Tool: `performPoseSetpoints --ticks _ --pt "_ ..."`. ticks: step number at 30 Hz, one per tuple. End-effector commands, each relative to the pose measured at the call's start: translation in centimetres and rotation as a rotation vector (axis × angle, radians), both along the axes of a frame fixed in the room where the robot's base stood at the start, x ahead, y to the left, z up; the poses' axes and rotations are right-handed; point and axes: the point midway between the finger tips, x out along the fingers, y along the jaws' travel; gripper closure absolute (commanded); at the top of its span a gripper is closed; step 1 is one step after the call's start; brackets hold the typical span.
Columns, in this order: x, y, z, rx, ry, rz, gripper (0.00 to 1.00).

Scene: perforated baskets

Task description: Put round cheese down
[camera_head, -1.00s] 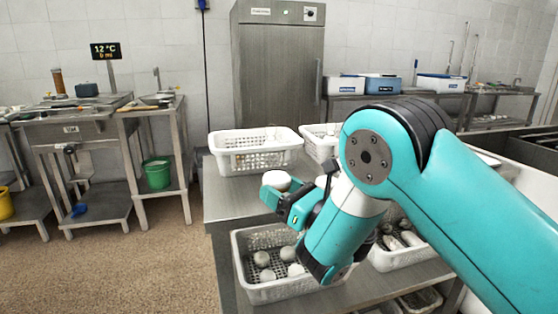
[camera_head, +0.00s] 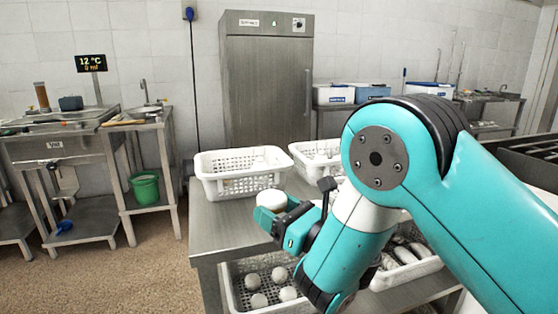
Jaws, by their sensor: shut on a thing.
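A round white cheese (camera_head: 271,200) is held at the end of my arm, in front of the left part of the steel table. My gripper (camera_head: 268,216) is shut on it; teal fingers show at its left and lower side. The cheese seems above the tabletop, but its exact height is hard to tell. A white perforated basket (camera_head: 240,187) stands on the table behind the cheese and looks empty. A lower basket (camera_head: 232,298) under the gripper holds several round white cheeses (camera_head: 280,273).
A second white basket (camera_head: 305,163) stands further back, partly hidden by my arm. Another basket (camera_head: 405,275) with long pale items sits low at the right. Bare steel tabletop (camera_head: 222,225) shows left of the gripper. A tall steel cabinet (camera_head: 265,90) stands behind.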

Motion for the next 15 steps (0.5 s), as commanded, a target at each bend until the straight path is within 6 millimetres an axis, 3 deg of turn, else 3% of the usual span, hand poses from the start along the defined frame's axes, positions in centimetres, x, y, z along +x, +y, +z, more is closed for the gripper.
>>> performPoseSetpoints --ticks 7,15 --pt "-0.5 0.7 1.9 0.002 -0.005 0.013 0.72" --pt "-0.5 0.6 6.3 0.003 -0.004 0.013 0.72"
